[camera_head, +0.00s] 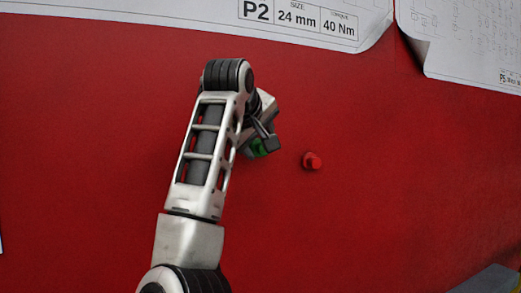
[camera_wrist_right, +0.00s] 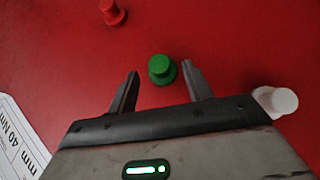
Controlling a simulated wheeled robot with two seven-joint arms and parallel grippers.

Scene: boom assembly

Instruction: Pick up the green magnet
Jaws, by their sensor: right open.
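The green magnet (camera_wrist_right: 161,69) sits on the red surface in the right wrist view, just ahead of my right gripper and in line with the gap between its fingers. It also shows partly in the head view (camera_head: 259,147), with the gripper hiding some of it. My right gripper (camera_wrist_right: 158,84) is open, with one finger on each side of the gap. My left gripper is not in view.
A red magnet (camera_head: 312,161) stands to the right of the gripper in the head view and at the upper left in the wrist view (camera_wrist_right: 113,12). A white round piece (camera_wrist_right: 275,100) is beside the gripper. Paper sheets (camera_head: 300,22) lie along the top. The red surface (camera_head: 400,200) is mostly clear.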

